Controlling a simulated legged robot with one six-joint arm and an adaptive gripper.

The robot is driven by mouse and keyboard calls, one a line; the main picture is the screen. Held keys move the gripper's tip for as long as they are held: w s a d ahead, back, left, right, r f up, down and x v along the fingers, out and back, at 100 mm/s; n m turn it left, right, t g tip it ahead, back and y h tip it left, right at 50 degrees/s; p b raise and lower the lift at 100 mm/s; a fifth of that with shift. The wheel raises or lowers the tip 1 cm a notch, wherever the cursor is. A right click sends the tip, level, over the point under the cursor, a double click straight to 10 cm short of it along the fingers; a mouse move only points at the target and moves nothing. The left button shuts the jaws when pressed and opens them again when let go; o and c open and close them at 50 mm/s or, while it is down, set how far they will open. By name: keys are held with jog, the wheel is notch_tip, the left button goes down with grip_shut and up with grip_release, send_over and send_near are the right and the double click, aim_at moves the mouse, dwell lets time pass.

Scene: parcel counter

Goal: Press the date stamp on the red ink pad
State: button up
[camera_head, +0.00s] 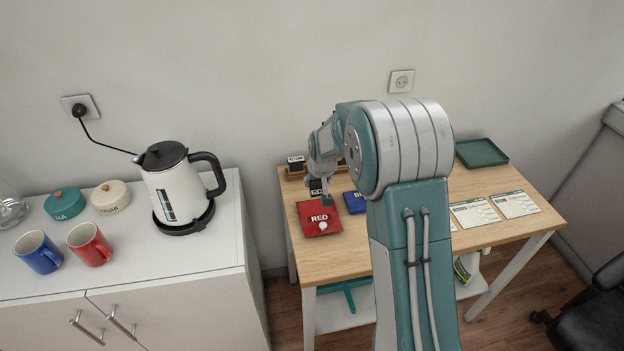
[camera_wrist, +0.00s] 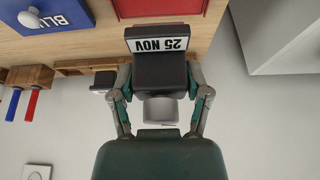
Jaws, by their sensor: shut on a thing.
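The date stamp is a dark block with a white "25 NOV" label (camera_wrist: 158,45), seen upside down in the wrist view. My gripper (camera_wrist: 160,78) is shut on the stamp, with a finger on each side. In the head view, my gripper (camera_head: 324,190) is over the left part of the wooden table, just behind the red ink pad. The red ink pad (camera_head: 308,213) lies flat, marked "RED", with a pale round knob on top. Part of it shows at the top of the wrist view (camera_wrist: 160,8). The stamp appears apart from the pad.
The blue pad (camera_head: 355,202) lies right of the red one, partly behind my arm. Another stamp (camera_head: 296,163) stands in a wooden holder at the back left. White forms (camera_head: 475,212) and a green tray (camera_head: 481,153) are to the right. A kettle (camera_head: 172,190) stands on the left cabinet.

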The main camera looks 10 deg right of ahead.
jog(key=shift+d+f, duration=0.2)
jog(key=shift+f, duration=0.25)
jog(key=shift+d+f, duration=0.2)
jog(key=shift+f, duration=0.25)
jog(key=shift+a+f, duration=0.35)
jog(key=shift+f, duration=0.25)
jog(key=shift+a+f, duration=0.3)
jog(key=shift+f, duration=0.25)
jog(key=shift+a+f, duration=0.25)
jog(key=shift+f, duration=0.1)
jog(key=shift+d, duration=0.6)
jog(key=shift+a, duration=0.7)
jog(key=shift+d, duration=0.1)
jog(key=shift+d, duration=0.1)
jog(key=shift+d, duration=0.45)
jog(key=shift+f, duration=0.25)
